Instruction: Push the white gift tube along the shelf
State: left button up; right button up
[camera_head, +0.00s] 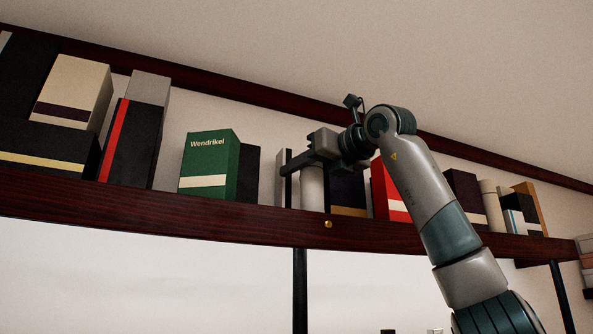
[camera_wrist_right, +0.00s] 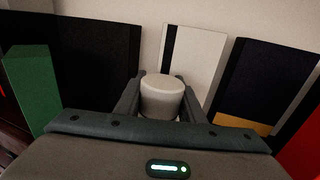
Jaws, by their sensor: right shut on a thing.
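The white gift tube (camera_head: 312,188) stands upright on the dark wood shelf (camera_head: 200,212). In the right wrist view its pale round top (camera_wrist_right: 162,85) sits between my two fingers. My right gripper (camera_head: 306,180) reaches in from the right and is shut on the tube, one dark finger on each side. The gripper body covers part of the tube in the head view. My left gripper is not in view.
A green box (camera_head: 208,165) marked Wendrikel and a black box (camera_head: 249,175) stand left of the tube. A pale box (camera_wrist_right: 193,60) is behind it. A dark box with a gold band (camera_head: 347,195) and a red box (camera_head: 378,190) stand to its right.

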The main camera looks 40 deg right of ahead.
jog(key=shift+d, duration=0.15)
dwell(0.6)
jog(key=o, duration=1.1)
jog(key=shift+s+f, duration=0.1)
jog(key=shift+s, duration=0.1)
jog(key=shift+s, duration=0.2)
jog(key=shift+s+d+b, duration=0.2)
jog(key=shift+s+b, duration=3.05)
jog(key=shift+s, duration=5.1)
